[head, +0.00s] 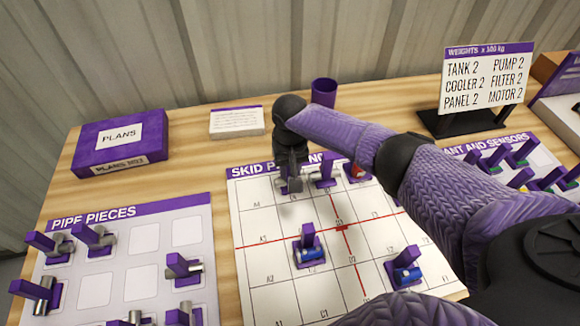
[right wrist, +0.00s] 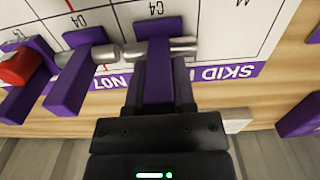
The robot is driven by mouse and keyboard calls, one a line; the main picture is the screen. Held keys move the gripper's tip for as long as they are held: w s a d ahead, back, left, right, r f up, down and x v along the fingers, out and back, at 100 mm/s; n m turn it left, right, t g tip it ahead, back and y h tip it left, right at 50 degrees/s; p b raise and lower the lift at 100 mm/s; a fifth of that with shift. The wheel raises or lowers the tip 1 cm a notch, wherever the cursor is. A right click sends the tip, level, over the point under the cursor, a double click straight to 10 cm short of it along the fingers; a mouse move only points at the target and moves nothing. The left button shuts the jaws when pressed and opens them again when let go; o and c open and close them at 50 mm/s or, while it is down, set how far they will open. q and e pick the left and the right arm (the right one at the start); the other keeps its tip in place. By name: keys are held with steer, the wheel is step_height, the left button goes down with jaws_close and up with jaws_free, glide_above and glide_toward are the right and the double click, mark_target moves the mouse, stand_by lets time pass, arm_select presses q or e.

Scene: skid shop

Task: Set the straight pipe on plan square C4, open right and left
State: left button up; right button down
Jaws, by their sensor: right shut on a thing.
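My right gripper (head: 291,182) is over the back-left part of the plan board (head: 262,228). It is shut on the purple handle of the straight pipe (right wrist: 181,44). In the right wrist view the grey tube lies sideways, its ends pointing left and right. It is in a back-row square; the label beside it is upside down and looks like C4, but I cannot read it surely. I cannot tell if it touches the board. Another grey pipe piece with a purple handle (right wrist: 88,60) stands close beside it. My left gripper is not in view.
A red-ended piece (right wrist: 22,68) stands beyond the neighbour. Two blue pieces (head: 308,252) (head: 405,273) stand nearer on the board. The pipe pieces tray (head: 128,245) is left, plans box (head: 120,142) back left, purple cup (head: 324,92) behind, weights sign (head: 476,75) back right.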

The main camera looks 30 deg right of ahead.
steer(key=shift+f, duration=0.2)
steer(key=shift+c, duration=1.8)
jaws_free()
steer(key=shift+r, duration=0.1)
steer(key=shift+r+p, duration=0.5)
steer(key=shift+p, duration=0.15)
step_height(320, 180, up, 7)
steer(key=p, duration=0.7)
steer(key=shift+r, duration=0.15)
